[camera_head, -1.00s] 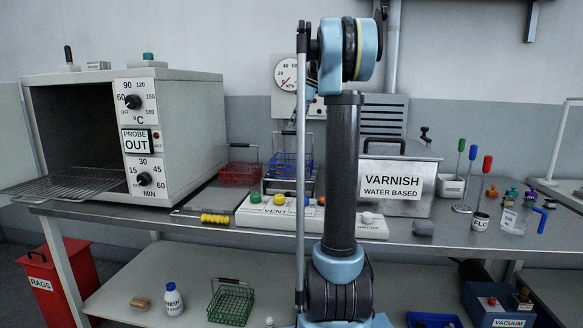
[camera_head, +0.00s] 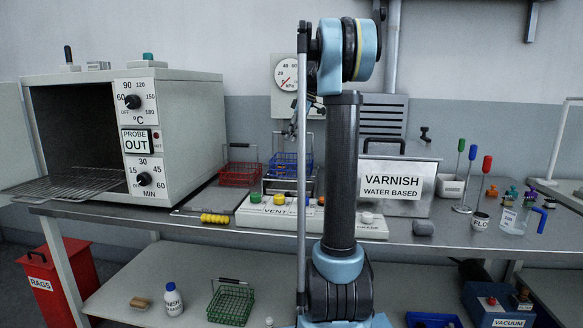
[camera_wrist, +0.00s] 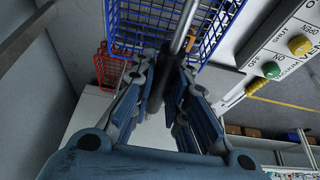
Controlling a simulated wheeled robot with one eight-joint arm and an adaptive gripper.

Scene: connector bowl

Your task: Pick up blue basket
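The blue basket (camera_head: 280,166) stands at the back of the bench, left of my arm column, which hides part of it. In the wrist view the blue wire basket (camera_wrist: 222,32) fills the top of the picture. My gripper (camera_head: 292,128) shows small behind my column, at the height of the basket's handle. In the wrist view my gripper (camera_wrist: 166,72) has its two fingers apart, with a dark bar and a pale rod seen between them. I cannot tell whether the fingers touch the handle.
The red basket (camera_head: 239,175) stands just left of the blue one. The oven (camera_head: 180,110) is further left. A green basket (camera_head: 231,304) is on the lower shelf.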

